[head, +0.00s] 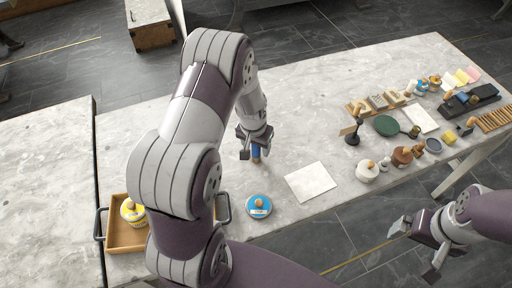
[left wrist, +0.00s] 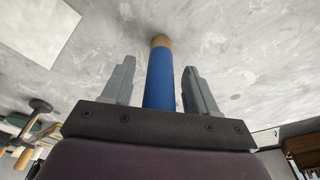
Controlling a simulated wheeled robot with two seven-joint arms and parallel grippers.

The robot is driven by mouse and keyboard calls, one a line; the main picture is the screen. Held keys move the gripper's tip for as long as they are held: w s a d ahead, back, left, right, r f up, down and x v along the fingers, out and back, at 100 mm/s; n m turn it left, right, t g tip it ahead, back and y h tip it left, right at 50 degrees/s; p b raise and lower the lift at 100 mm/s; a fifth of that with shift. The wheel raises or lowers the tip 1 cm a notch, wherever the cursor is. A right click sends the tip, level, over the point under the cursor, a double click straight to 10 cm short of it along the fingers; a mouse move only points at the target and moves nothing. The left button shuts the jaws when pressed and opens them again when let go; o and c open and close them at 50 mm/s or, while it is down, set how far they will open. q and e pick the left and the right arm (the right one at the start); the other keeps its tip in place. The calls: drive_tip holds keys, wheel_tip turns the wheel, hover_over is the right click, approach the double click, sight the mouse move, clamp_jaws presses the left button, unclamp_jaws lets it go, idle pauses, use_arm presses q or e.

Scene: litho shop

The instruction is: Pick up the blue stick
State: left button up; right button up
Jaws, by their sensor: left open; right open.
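The blue stick (left wrist: 160,82) has a tan end and stands between the two open fingers of my left gripper (left wrist: 160,88) in the left wrist view, with a gap visible on each side. In the head view the blue stick (head: 256,152) shows at the fingertips of my left gripper (head: 250,148), over the stone table; its lower part is partly hidden by the gripper. My right gripper (head: 427,247) is open and empty, off the table's front edge at the lower right.
A white sheet (head: 310,182) and a round blue-topped tin (head: 259,206) lie near the stick. A wooden tray (head: 122,236) with a yellow tin is at the left. Several tools, pots and a green disc (head: 387,126) crowd the right side. The table's back middle is clear.

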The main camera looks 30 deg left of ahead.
use_arm(q)
clamp_jaws()
drive_tip(key=shift+r, duration=0.1)
